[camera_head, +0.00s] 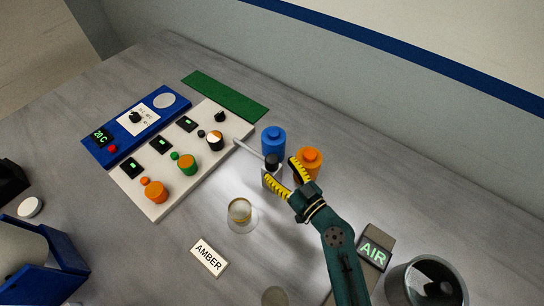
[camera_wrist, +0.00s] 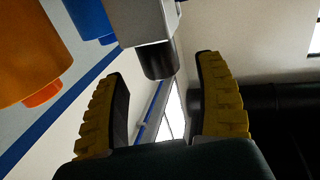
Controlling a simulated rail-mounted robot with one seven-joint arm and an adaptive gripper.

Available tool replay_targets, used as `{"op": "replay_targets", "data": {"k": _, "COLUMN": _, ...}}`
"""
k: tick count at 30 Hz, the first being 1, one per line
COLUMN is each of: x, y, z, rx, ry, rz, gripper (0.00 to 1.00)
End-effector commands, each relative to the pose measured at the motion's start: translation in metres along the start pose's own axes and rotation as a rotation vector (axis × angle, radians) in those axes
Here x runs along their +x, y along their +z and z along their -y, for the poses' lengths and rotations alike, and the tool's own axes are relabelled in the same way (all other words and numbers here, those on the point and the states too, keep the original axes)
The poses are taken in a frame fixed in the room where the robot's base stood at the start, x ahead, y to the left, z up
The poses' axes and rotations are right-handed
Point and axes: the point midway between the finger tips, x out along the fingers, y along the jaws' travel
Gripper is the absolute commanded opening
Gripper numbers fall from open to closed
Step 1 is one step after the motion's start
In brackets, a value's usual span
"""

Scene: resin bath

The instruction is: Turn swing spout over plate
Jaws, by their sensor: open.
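The swing spout (camera_head: 252,150) is a thin grey tube that slants up-left in the head view from a grey body with a black cap (camera_head: 271,160). Its tip is near the right edge of the white panel (camera_head: 165,200). I cannot tell which surface is the plate; a green strip (camera_head: 226,95) lies behind the panel. My gripper (camera_head: 284,178) is open beside the spout's body, its yellow-and-black fingers spread. In the wrist view, the grey body (camera_wrist: 140,22) and a black cylindrical end (camera_wrist: 158,62) show ahead, between and beyond the fingers (camera_wrist: 160,78). Contact is not visible.
Blue (camera_head: 273,140) and orange (camera_head: 310,162) bottles stand close behind my gripper. A clear cup (camera_head: 240,213) stands in front, near the AMBER label (camera_head: 208,257). The AIR sign (camera_head: 374,252) and a dark round vessel (camera_head: 427,285) are at the lower right. The panel carries several knobs.

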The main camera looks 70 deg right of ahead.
Motion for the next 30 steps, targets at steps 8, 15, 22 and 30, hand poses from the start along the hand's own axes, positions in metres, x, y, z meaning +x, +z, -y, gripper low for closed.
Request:
{"op": "replay_targets", "data": {"k": 8, "x": 0.039, "y": -0.001, "z": 0.0, "rx": 0.0, "ry": -0.001, "rz": 0.0, "gripper": 0.7}}
{"op": "replay_targets", "data": {"k": 15, "x": 0.041, "y": 0.0, "z": 0.0, "rx": 0.0, "ry": 0.0, "rz": 0.0, "gripper": 0.7}}
{"op": "replay_targets", "data": {"k": 22, "x": 0.041, "y": 0.0, "z": 0.0, "rx": 0.0, "ry": 0.0, "rz": 0.0, "gripper": 0.36}}
{"op": "replay_targets", "data": {"k": 30, "x": 0.041, "y": 0.001, "z": 0.001, "rx": 0.0, "ry": -0.004, "rz": 0.0, "gripper": 0.01}}
